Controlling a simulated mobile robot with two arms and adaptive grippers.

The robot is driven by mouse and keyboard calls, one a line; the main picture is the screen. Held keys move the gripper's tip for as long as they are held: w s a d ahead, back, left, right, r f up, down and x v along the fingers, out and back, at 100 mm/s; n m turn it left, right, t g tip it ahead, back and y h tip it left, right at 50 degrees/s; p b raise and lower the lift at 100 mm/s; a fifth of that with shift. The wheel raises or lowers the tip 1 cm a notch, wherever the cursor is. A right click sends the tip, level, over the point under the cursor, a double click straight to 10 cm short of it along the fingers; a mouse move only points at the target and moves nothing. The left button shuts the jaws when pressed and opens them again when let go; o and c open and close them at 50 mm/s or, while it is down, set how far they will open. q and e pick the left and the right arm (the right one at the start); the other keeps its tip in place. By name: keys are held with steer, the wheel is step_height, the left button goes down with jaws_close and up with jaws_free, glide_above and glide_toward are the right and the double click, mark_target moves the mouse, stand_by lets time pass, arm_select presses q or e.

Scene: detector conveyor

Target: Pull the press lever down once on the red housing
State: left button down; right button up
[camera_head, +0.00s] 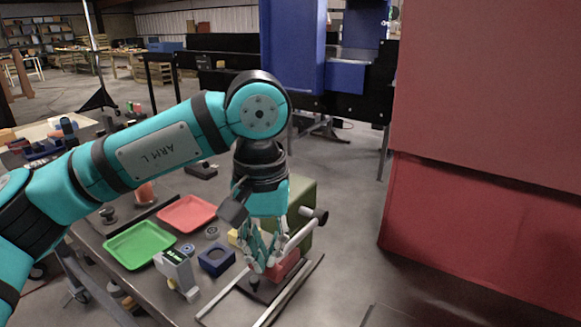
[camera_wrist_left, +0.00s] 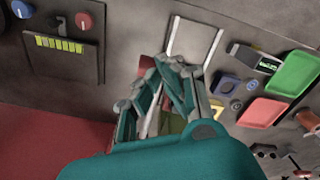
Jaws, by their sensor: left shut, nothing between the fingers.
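The red housing (camera_head: 290,266) sits low on the press base, partly hidden behind my left gripper. A grey bar (camera_head: 300,236), which looks like the press lever, slants up to the right from beside the fingers. A dark cylindrical knob (camera_head: 319,215) shows near its upper end. My left gripper (camera_head: 259,266) points down in front of the press and is shut and empty. It also shows in the left wrist view (camera_wrist_left: 164,68), where its fingers hide much of the press. I cannot tell whether the fingers touch the bar. My right gripper is not in view.
A green block (camera_head: 301,197) stands behind my gripper. Left on the table are a green tray (camera_head: 140,244), a red tray (camera_head: 186,213), a grey meter (camera_head: 177,271) and a blue square part (camera_head: 216,260). A large red cabinet (camera_head: 480,100) fills the right side.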

arm_select(q)
steer(key=shift+w+d+r+p, duration=0.2)
steer(key=shift+r+p, duration=0.65)
steer(key=shift+r, duration=0.3)
steer(key=shift+w+d+r+p, duration=0.1)
steer(key=shift+w+r+p, duration=0.1)
steer(key=shift+r+p, duration=0.75)
steer(key=w+d+r+p, duration=0.1)
steer(key=w+r+p, duration=0.1)
steer(key=r+p, duration=0.3)
steer(key=w+d+r+p, duration=0.1)
steer(key=w+r+p, duration=0.1)
steer(key=r+p, duration=0.4)
steer(key=shift+d+r, duration=0.35)
steer(key=shift+r, duration=0.35)
steer(key=shift+w, duration=0.1)
